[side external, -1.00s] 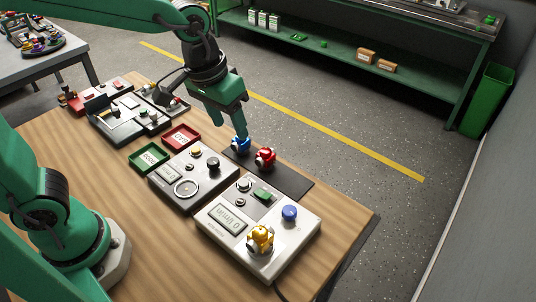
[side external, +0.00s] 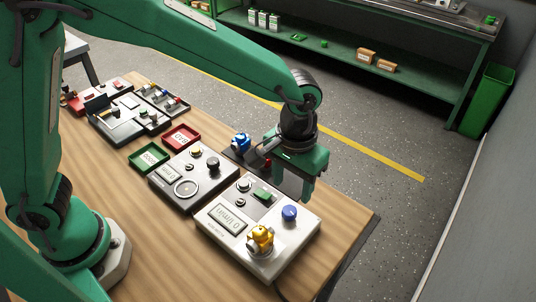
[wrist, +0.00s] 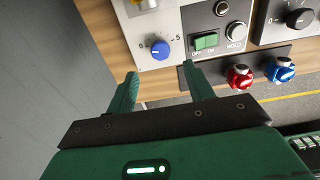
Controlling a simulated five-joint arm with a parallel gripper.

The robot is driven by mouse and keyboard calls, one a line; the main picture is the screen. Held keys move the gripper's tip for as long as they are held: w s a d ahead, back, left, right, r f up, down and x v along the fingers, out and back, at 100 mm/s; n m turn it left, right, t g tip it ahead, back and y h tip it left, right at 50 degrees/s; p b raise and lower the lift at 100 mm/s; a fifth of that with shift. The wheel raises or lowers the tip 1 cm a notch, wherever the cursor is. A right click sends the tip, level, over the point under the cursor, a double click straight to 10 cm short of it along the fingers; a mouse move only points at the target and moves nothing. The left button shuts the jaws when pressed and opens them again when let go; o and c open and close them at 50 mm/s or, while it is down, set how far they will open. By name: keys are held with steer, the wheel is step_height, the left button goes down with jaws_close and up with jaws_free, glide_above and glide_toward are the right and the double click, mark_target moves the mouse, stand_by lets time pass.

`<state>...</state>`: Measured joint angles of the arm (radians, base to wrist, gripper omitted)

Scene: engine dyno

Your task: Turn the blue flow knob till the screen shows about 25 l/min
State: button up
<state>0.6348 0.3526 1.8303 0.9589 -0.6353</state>
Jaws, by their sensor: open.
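The blue flow knob (side external: 289,213) sits on the right side of the light grey panel box (side external: 240,257). In the wrist view the blue knob (wrist: 160,50) stands beside a scale marked 0 and 5, with its white mark hard to read. The screen (side external: 227,219) on the same box seems to show 0 l/min. My gripper (side external: 291,187) is open and empty, above and just behind the box's far edge. In the wrist view its two fingers (wrist: 160,72) are apart, short of the knob, which lies ahead between their lines.
A gold valve (side external: 260,240) stands near the knob. A green switch (wrist: 205,41) is beside it. A dark grey box (side external: 186,190) is to the left. Bare table lies right of the panel box.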

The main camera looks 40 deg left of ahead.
mark_target(290, 210)
steer(key=shift+f, duration=0.1)
steer(key=shift+f, duration=3.75)
steer(key=c, duration=1)
steer(key=shift+o, duration=0.2)
